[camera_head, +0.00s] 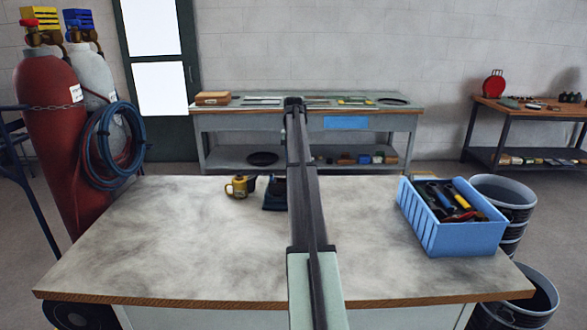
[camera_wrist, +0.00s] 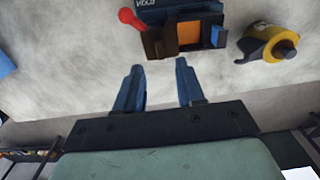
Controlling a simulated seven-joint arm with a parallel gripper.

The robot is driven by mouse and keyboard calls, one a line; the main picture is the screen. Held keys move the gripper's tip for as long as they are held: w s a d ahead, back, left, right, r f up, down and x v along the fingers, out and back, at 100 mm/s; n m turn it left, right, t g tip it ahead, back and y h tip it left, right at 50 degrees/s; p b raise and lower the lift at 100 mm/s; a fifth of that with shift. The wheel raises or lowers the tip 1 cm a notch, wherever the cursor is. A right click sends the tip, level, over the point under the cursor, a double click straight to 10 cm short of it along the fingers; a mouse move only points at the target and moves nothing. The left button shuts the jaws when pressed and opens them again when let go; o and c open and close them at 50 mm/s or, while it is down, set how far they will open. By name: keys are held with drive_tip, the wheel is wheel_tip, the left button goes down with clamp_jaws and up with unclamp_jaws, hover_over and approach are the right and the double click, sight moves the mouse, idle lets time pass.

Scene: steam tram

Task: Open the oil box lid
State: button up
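The oil box appears to be the small dark blue box (camera_wrist: 182,20) at the top of the wrist view. It has a brown front part with an orange face, a red ball knob at its left and pale lettering. I cannot tell whether its lid is open or shut. In the head view a dark box (camera_head: 274,195) stands on the workbench, partly hidden by my arm. My gripper (camera_wrist: 159,78) is open and empty. Its two blue fingers point towards the box, apart from it in the picture. The head view does not show the fingers clearly.
A yellow and black tool (camera_head: 240,186) lies just left of the box on the workbench (camera_head: 150,240); it also shows in the wrist view (camera_wrist: 270,43). A blue crate of tools (camera_head: 452,216) stands at the right. The bench's left part is clear.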

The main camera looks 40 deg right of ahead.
wheel_tip(320, 180, up, 7)
drive_tip(key=shift+r, duration=0.15)
idle(0.7)
